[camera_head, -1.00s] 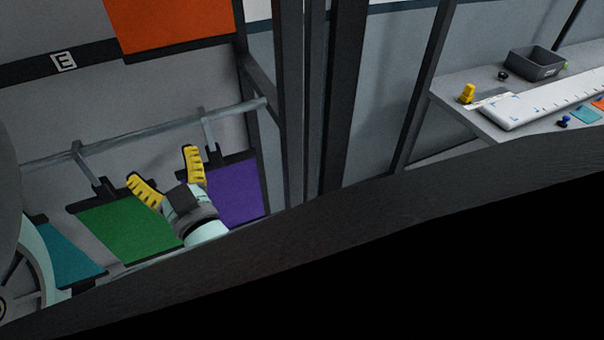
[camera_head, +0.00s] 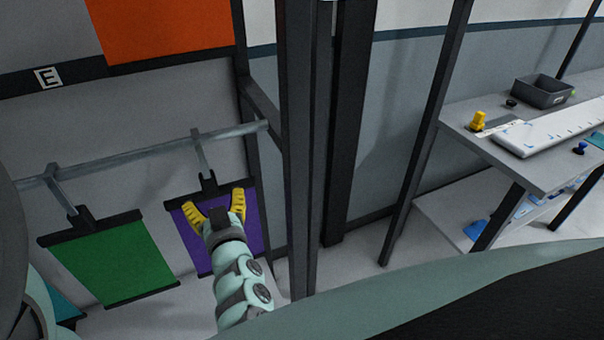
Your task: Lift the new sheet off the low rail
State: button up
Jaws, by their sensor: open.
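Several coloured sheets hang from the low rail (camera_head: 120,157) on hooks with dark top bars. A purple sheet (camera_head: 196,248) hangs at the right end, a green sheet (camera_head: 110,262) is to its left, and part of a teal sheet (camera_head: 64,308) shows at the far left. My gripper (camera_head: 216,203) is open, its yellow fingers apart in front of the upper part of the purple sheet, just below its hook. It covers part of that sheet. I cannot tell whether the fingers touch it. Which sheet is the new one is not clear.
An orange sheet (camera_head: 165,28) hangs above, over a dark band marked E (camera_head: 48,78). Dark upright posts (camera_head: 296,150) stand right of the purple sheet. A bench (camera_head: 500,165) with a grey bin (camera_head: 542,92) and a long white ruler stands at the right.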

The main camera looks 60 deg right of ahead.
aim_at(207, 177)
jog(key=shift+p+x, duration=1)
jog(key=shift+x, duration=2.9)
grip_shut()
jog(key=shift+r, duration=0.1)
jog(key=shift+r+p, duration=0.9)
jog(key=shift+r, duration=0.15)
jog(key=shift+s, duration=0.1)
